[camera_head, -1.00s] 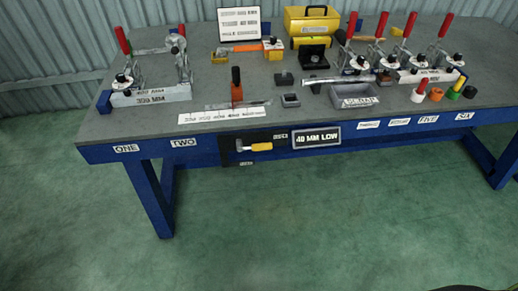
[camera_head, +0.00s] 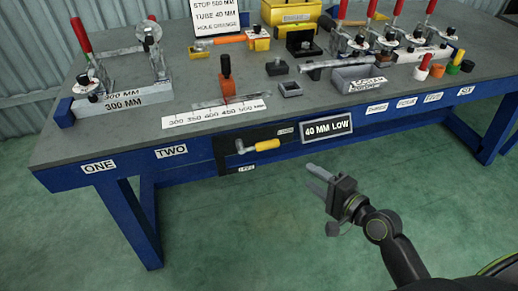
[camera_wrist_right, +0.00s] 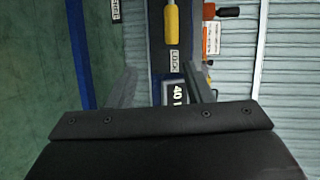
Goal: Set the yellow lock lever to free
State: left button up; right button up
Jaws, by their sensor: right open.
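The yellow lock lever (camera_head: 267,145) is on a dark plate on the table's blue front edge. It lies about level, its handle pointing right from a pivot at its left end. A small label (camera_head: 285,131) by the handle's tip reads LOCK in the right wrist view (camera_wrist_right: 174,60). Another small label (camera_head: 246,168) is below the pivot, too small to read surely. My right gripper (camera_head: 314,178) is open and empty, below and right of the lever, apart from it. The lever's handle also shows in the right wrist view (camera_wrist_right: 171,22), beyond the fingers. My left gripper is out of view.
A "40 MM LOW" sign (camera_head: 327,129) is on the table front, right of the lever. The grey tabletop (camera_head: 200,85) holds clamps, a scale strip (camera_head: 215,112), a grey bin (camera_head: 355,80) and a yellow box (camera_head: 290,12). The floor in front is clear.

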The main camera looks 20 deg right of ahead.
aim_at(270, 148)
jog(key=shift+y, duration=0.4)
jog(key=x, duration=0.5)
jog(key=r+x, duration=0.1)
jog(key=x, duration=0.5)
jog(key=b+x, duration=0.1)
jog(key=x, duration=0.4)
jog(key=shift+w+a+r, duration=0.15)
jog(key=shift+a+r, duration=0.2)
jog(key=shift+a, duration=0.15)
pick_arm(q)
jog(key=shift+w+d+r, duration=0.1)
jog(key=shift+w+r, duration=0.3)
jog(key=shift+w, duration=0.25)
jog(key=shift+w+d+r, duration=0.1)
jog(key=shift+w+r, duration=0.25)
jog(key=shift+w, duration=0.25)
pick_arm(e)
jog(key=shift+w+a, duration=0.25)
jog(key=shift+w, duration=0.25)
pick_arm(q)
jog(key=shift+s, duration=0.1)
pick_arm(e)
jog(key=shift+f, duration=0.1)
grip_shut()
